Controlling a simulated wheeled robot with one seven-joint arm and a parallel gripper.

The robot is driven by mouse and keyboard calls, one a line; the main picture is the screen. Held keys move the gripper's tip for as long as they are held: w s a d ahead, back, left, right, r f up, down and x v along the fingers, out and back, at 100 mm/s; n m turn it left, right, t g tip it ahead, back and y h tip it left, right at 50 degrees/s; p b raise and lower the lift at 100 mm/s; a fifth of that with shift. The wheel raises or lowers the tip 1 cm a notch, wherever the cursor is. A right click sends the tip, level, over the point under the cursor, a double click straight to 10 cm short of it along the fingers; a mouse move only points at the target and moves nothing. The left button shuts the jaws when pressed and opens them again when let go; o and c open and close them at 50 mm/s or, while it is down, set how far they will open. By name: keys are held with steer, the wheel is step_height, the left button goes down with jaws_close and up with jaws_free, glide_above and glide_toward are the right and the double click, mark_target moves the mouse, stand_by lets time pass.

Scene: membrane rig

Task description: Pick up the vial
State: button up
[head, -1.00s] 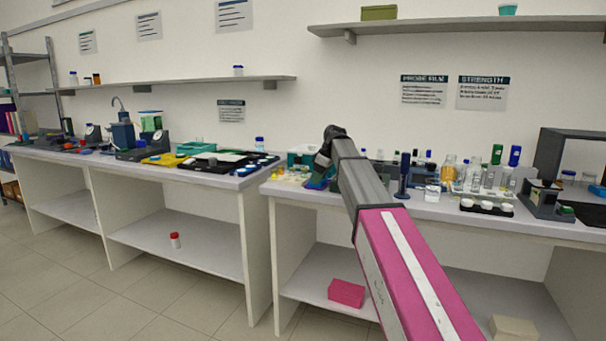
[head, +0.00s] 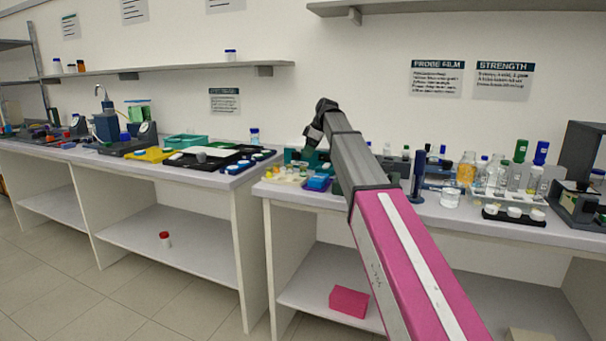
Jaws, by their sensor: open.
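A small vial-like container with a red cap and pale lower part (head: 165,240) stands on the lower shelf of the left bench. Other small capped vials and bottles, such as a blue-capped one (head: 254,137), stand on the benches. I cannot tell which one is the task's vial. My arm reaches up over the right bench and bends down at its dark far end. My gripper (head: 311,140) is small there, open, above the left part of the right bench and far from the red-capped container. Its fingers are hard to make out. I see nothing held.
The right bench (head: 420,215) is crowded with bottles, an amber bottle (head: 466,168), a beaker (head: 450,197) and a black tray of white dishes (head: 513,217). A pink box (head: 348,301) lies on its lower shelf. The floor (head: 110,300) before the left bench is clear.

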mark_target(303, 167)
steer(key=x, duration=0.7)
steer(key=shift+s+f, duration=0.2)
steer(key=shift+f, duration=0.15)
steer(key=c, duration=0.9)
